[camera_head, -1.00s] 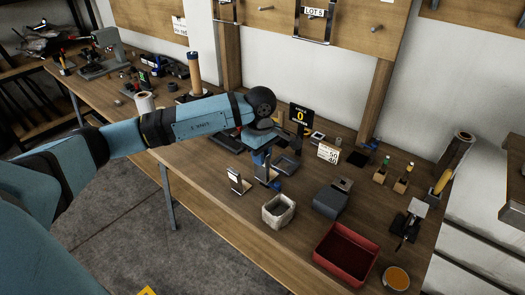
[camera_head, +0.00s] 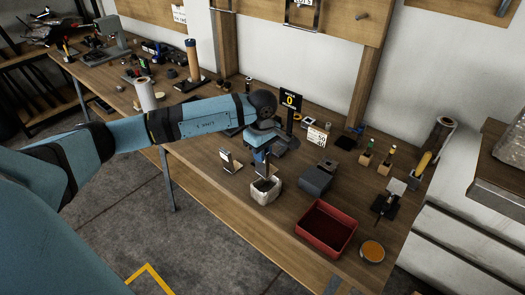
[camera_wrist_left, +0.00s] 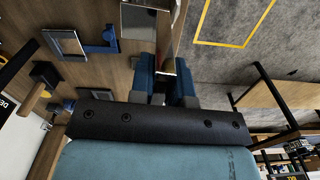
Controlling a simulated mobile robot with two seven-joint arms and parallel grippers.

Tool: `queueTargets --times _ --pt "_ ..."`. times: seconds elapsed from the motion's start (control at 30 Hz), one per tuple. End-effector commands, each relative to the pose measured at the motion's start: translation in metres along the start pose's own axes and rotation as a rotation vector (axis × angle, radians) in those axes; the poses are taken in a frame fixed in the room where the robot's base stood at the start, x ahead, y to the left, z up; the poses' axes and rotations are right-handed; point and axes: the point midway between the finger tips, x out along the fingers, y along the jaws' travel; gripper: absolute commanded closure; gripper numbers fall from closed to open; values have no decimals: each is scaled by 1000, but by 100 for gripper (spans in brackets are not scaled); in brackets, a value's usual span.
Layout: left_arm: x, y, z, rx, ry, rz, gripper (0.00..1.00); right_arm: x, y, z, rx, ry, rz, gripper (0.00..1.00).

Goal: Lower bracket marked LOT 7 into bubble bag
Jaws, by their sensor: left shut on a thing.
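My left gripper (camera_head: 261,170) points down over the bubble bag and is shut on a bracket. Only a small part of the bracket (camera_wrist_left: 166,67) shows between the blue fingers in the left wrist view; its LOT 7 mark cannot be read. The bubble bag (camera_head: 264,196) is a whitish, open-topped pouch standing on the bench. In the head view the fingertips and a dark piece below them overlap the bag's mouth; how deep the bracket sits is hidden. My right gripper is not in view.
A small upright metal piece (camera_head: 228,162) stands left of the bag. A grey box (camera_head: 314,181) and a red tray (camera_head: 326,228) stand to its right. A black sign reading 0 (camera_head: 290,101) stands behind. The bench's front edge is close to the bag.

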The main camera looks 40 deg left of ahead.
Motion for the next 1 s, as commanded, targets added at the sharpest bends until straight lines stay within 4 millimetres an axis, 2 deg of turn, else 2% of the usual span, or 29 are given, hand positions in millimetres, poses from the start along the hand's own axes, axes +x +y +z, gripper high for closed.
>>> queueTargets --times 1.0 --pt "71 0 0 0 -1 0 100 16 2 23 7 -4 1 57"
